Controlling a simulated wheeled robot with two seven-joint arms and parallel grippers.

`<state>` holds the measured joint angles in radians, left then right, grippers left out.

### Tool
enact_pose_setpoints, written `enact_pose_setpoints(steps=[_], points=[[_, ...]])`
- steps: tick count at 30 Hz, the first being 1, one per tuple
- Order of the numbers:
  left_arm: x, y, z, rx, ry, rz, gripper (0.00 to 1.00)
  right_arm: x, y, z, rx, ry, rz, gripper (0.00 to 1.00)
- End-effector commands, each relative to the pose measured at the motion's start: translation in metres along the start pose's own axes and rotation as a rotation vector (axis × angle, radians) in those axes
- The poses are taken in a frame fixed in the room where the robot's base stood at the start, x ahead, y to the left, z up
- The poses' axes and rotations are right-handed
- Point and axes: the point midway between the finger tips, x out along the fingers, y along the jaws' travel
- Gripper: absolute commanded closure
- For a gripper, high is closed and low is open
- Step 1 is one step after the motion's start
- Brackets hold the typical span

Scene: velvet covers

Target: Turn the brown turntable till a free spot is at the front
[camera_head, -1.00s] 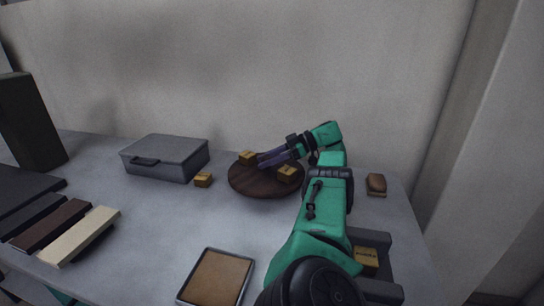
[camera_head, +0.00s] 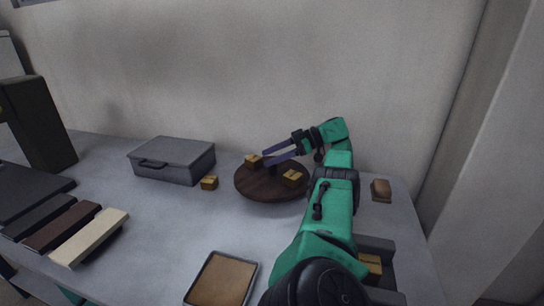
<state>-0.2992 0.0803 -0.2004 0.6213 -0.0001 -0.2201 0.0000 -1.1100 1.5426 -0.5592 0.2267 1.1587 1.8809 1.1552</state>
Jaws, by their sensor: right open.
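The brown turntable (camera_head: 268,189) is a round, dark wooden disc on the grey table, right of the middle. One small yellow-brown block (camera_head: 253,161) sits at its back left and another block (camera_head: 293,177) at its right. A dark knob stands near its middle, partly behind the fingers. My right gripper (camera_head: 268,158) reaches in from the right over the back of the turntable. Its two purple-grey fingers are spread and point left, with the back-left block near their tips; I cannot tell whether they touch it. The front of the disc is bare. My left gripper is out of view.
A grey lidded case (camera_head: 172,160) stands left of the turntable, with a loose block (camera_head: 209,183) between them. A brown-lined tray (camera_head: 222,280) lies at the front. Long bars (camera_head: 90,238) lie at left. A small brown item (camera_head: 381,190) is at right. The middle of the table is clear.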

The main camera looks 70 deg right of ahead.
Motion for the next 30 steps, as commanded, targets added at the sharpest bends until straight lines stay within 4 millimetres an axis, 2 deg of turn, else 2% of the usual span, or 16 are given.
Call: enact_pose_setpoints(steps=[1,3,12,15,20,30], points=[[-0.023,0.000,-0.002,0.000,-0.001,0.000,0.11,-0.010,0.000,-0.024,0.000,-0.002,-0.001,0.28],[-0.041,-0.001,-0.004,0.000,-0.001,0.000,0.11,-0.018,0.000,-0.044,0.002,-0.002,-0.002,0.28],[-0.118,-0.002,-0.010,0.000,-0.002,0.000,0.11,-0.049,0.000,-0.120,0.001,-0.001,-0.002,0.28],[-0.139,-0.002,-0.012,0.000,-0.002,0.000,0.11,-0.058,0.001,-0.140,0.001,-0.002,-0.002,0.28],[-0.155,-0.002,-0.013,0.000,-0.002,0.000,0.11,-0.064,0.001,-0.156,0.002,-0.001,-0.002,0.28],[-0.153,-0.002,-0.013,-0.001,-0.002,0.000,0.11,-0.064,0.001,-0.155,0.000,0.003,-0.001,0.28]])
